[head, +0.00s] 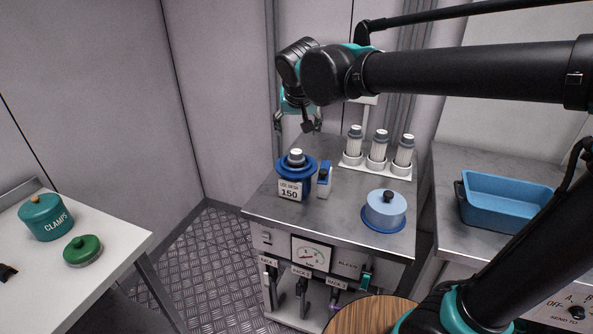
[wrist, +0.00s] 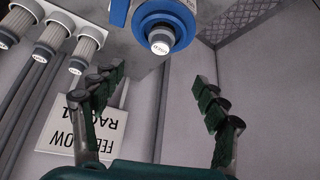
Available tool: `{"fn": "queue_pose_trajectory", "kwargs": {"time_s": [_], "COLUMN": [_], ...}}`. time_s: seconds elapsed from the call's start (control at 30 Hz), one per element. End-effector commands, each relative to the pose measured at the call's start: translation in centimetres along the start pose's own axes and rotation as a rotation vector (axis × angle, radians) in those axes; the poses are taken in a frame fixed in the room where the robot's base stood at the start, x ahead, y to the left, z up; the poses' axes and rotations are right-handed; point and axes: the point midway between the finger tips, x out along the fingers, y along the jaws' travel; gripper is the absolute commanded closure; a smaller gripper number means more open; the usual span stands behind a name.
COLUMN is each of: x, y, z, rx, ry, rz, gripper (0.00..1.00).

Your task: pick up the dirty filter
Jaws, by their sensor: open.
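A filter with a grey and white cap (head: 296,157) stands upright in a blue round housing (head: 311,166) on the metal bench; its body is hidden inside, so I cannot see how dirty it is. The cap also shows in the wrist view (wrist: 161,40), inside the blue ring (wrist: 180,14). Three pale pleated filters with grey caps (head: 378,147) stand in a white holder (head: 375,171) to the right. My gripper (head: 298,126) is open and empty above and behind the housing. In the wrist view its fingers (wrist: 160,84) are spread wide, apart from the cap.
A small blue-and-white bottle (head: 324,183) stands close to the right of the housing. A light-blue lidded pot (head: 385,209) is at the bench's front right. A blue tray (head: 505,199) sits on the right counter. A white table (head: 110,236) with green containers is at left.

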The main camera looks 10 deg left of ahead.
Motion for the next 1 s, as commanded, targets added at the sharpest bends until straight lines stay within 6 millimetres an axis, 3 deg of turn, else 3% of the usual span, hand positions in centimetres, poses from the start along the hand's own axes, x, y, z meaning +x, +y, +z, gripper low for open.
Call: {"fn": "queue_pose_trajectory", "kwargs": {"time_s": [0.4, 0.77, 1.0], "x": [8.2, 11.1, 14.3], "y": [0.1, 0.1, -0.1], "z": [-0.1, 0.0, 0.0], "rx": [0.002, 0.0, 0.001], "ry": [0.0, 0.0, -0.001], "rz": [0.001, 0.001, 0.001], "gripper": [0.27, 0.27, 0.27]}}
